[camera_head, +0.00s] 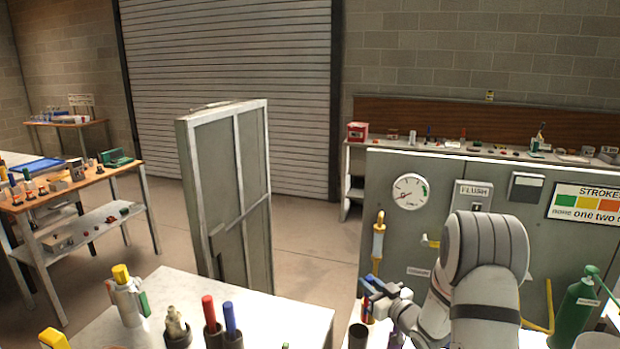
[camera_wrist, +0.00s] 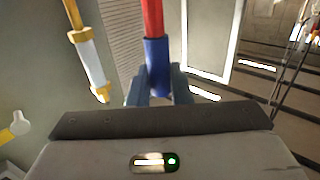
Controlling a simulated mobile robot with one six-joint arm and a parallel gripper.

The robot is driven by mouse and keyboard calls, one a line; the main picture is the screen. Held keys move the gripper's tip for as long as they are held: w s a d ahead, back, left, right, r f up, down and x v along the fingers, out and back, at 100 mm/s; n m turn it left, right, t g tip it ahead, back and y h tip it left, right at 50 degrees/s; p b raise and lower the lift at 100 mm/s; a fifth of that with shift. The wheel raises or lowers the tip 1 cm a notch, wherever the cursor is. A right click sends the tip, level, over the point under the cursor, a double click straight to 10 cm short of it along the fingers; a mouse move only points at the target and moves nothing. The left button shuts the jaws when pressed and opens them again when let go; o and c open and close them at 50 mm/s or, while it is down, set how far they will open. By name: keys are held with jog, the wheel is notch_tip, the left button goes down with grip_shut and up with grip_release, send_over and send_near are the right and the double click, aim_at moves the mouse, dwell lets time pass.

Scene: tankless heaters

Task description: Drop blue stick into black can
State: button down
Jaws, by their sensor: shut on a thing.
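My gripper (camera_head: 372,287) is at the lower right of the head view, in front of the grey panel. In the wrist view my gripper (camera_wrist: 158,92) is shut on a stick with a blue part (camera_wrist: 157,68) between the fingers and a red part (camera_wrist: 152,18) beyond it. A separate blue stick (camera_head: 230,318) stands upright in a dark cup (camera_head: 234,341) on the white table. A dark can (camera_head: 358,337) shows at the bottom edge, below my gripper; its lower part is cut off. I cannot tell for certain that it is the black can.
A red stick (camera_head: 208,311) stands in another dark cup (camera_head: 213,339). A yellow-capped bottle (camera_head: 127,298) stands on the white table (camera_head: 283,312). A yellow-and-white tube (camera_head: 378,240) is on the panel (camera_head: 390,168). A green bottle (camera_head: 574,312) stands at right.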

jog(key=shift+a+f+b, duration=0.15)
jog(key=shift+f+b, duration=0.25)
jog(key=shift+f, duration=1.5)
jog(key=c, duration=1.2)
grip_release()
jog(key=shift+c, duration=0.2)
jog(key=b+v, duration=0.2)
jog(key=v, duration=0.6)
jog(key=shift+w, duration=0.1)
